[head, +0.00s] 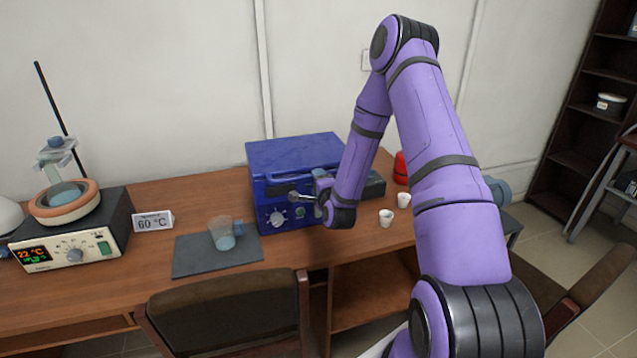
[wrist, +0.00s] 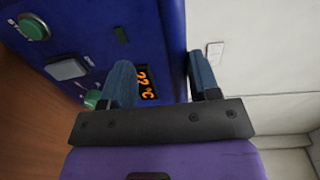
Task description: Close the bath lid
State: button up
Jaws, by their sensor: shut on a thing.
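The blue bath (head: 262,205) is a box on the wooden desk, with a flat blue lid (head: 295,150) on top. The lid looks down or nearly down; I cannot tell if a gap is left. My gripper (head: 308,192) is at the bath's upper front edge. In the wrist view my gripper (wrist: 163,80) has one finger before the front panel (wrist: 75,45) and the other past the blue edge (wrist: 175,40). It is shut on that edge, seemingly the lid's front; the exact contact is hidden. An orange 22 °C display shows partly behind one finger.
A beaker (head: 222,234) stands on a dark mat (head: 190,258) left of the bath. A 60 °C sign (head: 152,221) and a heater (head: 75,240) are further left. Two white cups (head: 386,218) and a red object (head: 401,168) are to the right. Chairs stand in front.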

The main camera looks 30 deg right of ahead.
jog(key=shift+s+f, duration=0.1)
jog(key=shift+s, duration=0.05)
jog(key=v, duration=1)
jog(key=shift+s, duration=0.25)
jog(key=shift+w+a+r, duration=0.1)
jog(key=shift+a+r, duration=0.1)
